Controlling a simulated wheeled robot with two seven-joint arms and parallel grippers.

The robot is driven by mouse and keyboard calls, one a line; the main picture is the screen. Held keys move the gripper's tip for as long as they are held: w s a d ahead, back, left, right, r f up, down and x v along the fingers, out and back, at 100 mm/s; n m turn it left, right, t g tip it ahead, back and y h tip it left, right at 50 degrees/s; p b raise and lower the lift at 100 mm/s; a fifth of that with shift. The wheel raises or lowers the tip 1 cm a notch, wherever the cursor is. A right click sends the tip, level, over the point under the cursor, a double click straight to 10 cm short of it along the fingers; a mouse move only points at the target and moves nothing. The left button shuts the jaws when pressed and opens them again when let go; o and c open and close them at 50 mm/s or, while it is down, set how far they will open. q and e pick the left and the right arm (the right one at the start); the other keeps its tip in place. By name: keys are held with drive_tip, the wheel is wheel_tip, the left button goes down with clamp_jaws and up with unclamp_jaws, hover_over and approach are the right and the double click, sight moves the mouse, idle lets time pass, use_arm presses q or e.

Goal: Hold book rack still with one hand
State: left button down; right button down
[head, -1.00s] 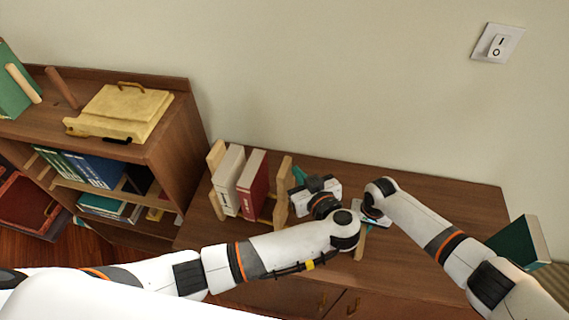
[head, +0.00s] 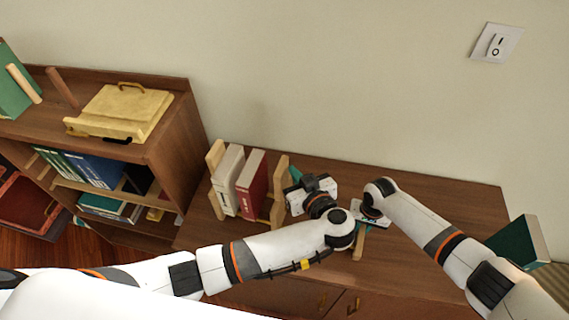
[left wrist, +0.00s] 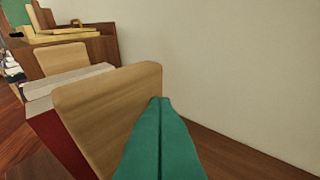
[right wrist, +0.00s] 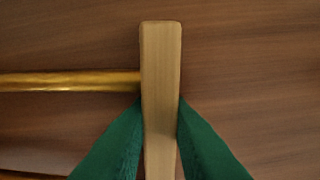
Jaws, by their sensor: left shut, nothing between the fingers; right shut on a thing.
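The book rack has a pale wooden left end panel (head: 215,165), a white book (head: 228,180), a red book (head: 252,185) and another wooden panel (head: 279,185) right of the books. My left gripper (head: 296,176) is shut and empty, its teal fingertips close against that panel's right side. In the left wrist view the shut fingers (left wrist: 160,102) overlap the panel's (left wrist: 110,105) edge; whether they touch is unclear. My right gripper (right wrist: 160,102) is shut on the rack's right end upright (right wrist: 160,50), which joins a brass rod (right wrist: 70,81). In the head view my arm partly hides this upright (head: 358,245).
A shelf unit (head: 165,150) with books and a yellow case (head: 120,110) stands at the left. A green book (head: 520,243) is at the cabinet's right end. The cabinet top (head: 440,190) is clear behind and right of my right arm. A wall rises behind.

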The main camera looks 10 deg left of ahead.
sight(284, 175)
use_arm(q)
drive_tip(key=shift+w+a, duration=0.15)
drive_tip(key=shift+a, duration=1.35)
drive_tip(key=shift+w+a, duration=0.15)
drive_tip(key=shift+a, duration=1.35)
drive_tip(key=shift+w+a, duration=0.15)
drive_tip(key=shift+a, duration=1.35)
use_arm(e)
drive_tip(key=shift+w+d, duration=0.1)
drive_tip(key=shift+d, duration=0.1)
use_arm(q)
drive_tip(key=shift+s+d, duration=0.2)
drive_tip(key=shift+d, duration=2.4)
use_arm(e)
drive_tip(key=shift+a, duration=0.1)
use_arm(q)
drive_tip(key=v, duration=1.2)
use_arm(e)
drive_tip(key=c, duration=1.2)
unclamp_jaws()
drive_tip(key=shift+c, duration=0.2)
